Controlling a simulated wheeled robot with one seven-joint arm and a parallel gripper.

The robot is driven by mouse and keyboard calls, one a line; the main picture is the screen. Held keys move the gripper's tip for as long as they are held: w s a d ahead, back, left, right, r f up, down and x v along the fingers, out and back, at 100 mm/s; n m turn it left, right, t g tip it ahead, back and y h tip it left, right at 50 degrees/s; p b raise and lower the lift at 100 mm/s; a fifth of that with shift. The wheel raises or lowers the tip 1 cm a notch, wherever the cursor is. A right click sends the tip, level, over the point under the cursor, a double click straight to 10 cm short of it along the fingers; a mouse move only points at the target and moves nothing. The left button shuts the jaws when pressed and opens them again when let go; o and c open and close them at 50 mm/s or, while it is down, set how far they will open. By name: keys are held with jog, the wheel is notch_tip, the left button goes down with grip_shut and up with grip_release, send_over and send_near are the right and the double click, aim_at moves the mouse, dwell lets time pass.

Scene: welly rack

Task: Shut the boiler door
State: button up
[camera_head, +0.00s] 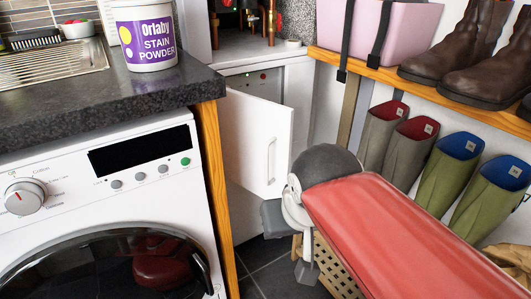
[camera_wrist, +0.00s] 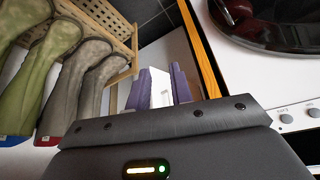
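The boiler door (camera_head: 262,142) is a white panel with a pale upright bar handle (camera_head: 271,160) near its right edge. It stands ajar, swung out from the white boiler cupboard (camera_head: 295,85). My gripper (camera_head: 274,218) is low by the door's lower right corner, below the handle; its fingertips are hidden in the head view. In the wrist view my gripper (camera_wrist: 158,88) shows two purple fingers apart, with a narrow white piece between them. I cannot tell whether that piece is the door's edge or whether the fingers touch it. A white surface lies behind them.
A washing machine (camera_head: 110,205) under a dark worktop (camera_head: 100,95) with a wooden end panel (camera_head: 215,190) stands left. A welly rack (camera_head: 385,72) with several boots stands right. A lattice crate (camera_head: 335,270) is beneath my arm. A strip of dark tiled floor (camera_head: 270,275) is clear.

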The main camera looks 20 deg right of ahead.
aim_at(283, 150)
jog(key=w+r+m+b, duration=0.1)
jog(key=w+r, duration=0.1)
jog(key=w+r+m+g+h+b, duration=0.1)
jog(key=w+r, duration=0.1)
jog(key=w, duration=0.1)
jog(key=w+r+m+b, duration=0.1)
jog(key=w+r+m, duration=0.1)
jog(key=w, duration=0.1)
jog(key=shift+w+r+b, duration=0.15)
jog(key=shift+b, duration=0.25)
grip_shut()
jog(key=w+r+m+g+h+b, duration=0.25)
jog(key=w+r+m, duration=0.2)
jog(key=w, duration=0.25)
jog(key=shift+m+t, duration=0.35)
jog(key=shift+m, duration=0.5)
jog(key=b+x, duration=0.1)
jog(key=x, duration=0.2)
jog(key=w+d+b+x, duration=0.1)
jog(key=x, duration=0.3)
jog(key=r+b+x, duration=0.1)
jog(key=b+x, duration=0.1)
jog(key=x, duration=0.1)
jog(key=shift+w+d+f, duration=0.25)
jog(key=shift+w, duration=0.15)
jog(key=shift+w+d, duration=0.3)
jog(key=shift+d, duration=0.2)
